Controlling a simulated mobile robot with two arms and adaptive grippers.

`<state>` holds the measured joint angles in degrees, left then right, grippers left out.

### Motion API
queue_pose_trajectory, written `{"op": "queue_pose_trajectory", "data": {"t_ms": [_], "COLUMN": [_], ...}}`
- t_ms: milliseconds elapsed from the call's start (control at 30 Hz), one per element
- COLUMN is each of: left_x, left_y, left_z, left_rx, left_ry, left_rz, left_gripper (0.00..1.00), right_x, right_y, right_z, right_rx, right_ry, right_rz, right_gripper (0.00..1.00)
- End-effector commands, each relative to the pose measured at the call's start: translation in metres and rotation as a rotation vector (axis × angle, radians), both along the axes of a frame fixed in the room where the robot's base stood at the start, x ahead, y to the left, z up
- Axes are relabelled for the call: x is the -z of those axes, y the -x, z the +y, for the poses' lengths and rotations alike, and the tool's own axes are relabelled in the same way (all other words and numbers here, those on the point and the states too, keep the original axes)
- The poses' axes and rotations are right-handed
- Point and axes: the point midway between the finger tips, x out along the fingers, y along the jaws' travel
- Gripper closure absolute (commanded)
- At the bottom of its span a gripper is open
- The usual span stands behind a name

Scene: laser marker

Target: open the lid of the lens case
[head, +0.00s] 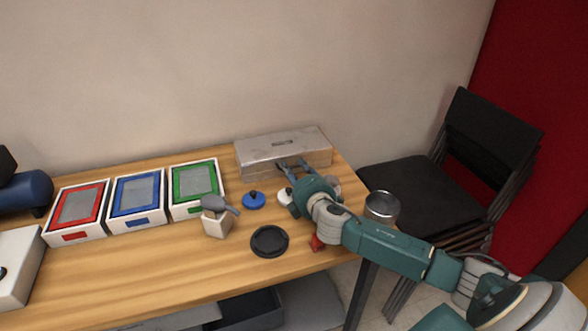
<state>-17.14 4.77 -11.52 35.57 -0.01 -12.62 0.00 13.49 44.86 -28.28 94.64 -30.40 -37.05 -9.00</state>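The lens case (256,168), taken to be the silver metal box, stands at the back right of the table against the wall. Its lid (300,138) is closed, with a small dark handle on top. My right gripper (295,164) is at the front face of the case. Its two fingers are spread apart, with nothing visible held between them. I cannot tell whether the fingertips touch the case. My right arm hides part of the table in front of the case. My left gripper is not in view.
Red (77,208), blue (137,198) and green (195,187) framed trays stand to the left. A white holder with a grey tool (216,220), a blue knobbed disc (254,200) and a black round dish (269,241) lie nearer. Black chairs (425,185) stand right of the table.

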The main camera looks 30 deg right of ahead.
Motion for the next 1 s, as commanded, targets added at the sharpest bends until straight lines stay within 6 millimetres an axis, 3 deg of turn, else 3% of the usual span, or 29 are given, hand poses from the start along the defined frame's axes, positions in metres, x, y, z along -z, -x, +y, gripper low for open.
{"op": "queue_pose_trajectory", "data": {"t_ms": [133, 367, 567, 833, 1000], "left_x": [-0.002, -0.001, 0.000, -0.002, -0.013], "left_y": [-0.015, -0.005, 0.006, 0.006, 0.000], "left_z": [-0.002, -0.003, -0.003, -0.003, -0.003], "left_rx": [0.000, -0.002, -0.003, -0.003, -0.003], "left_ry": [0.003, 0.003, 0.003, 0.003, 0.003], "left_rz": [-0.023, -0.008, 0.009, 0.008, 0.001], "left_gripper": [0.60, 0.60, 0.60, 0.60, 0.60], "right_x": [0.001, 0.002, 0.002, 0.001, -0.005], "right_y": [-0.007, -0.007, -0.007, -0.008, -0.014], "right_z": [-0.001, -0.001, -0.001, -0.002, -0.002], "right_rx": [0.000, 0.000, 0.000, 0.001, 0.002], "right_ry": [-0.001, -0.001, -0.001, -0.001, -0.005], "right_rz": [0.000, 0.000, 0.000, 0.002, 0.018], "right_gripper": [0.67, 0.67, 1.00, 1.00, 1.00]}}
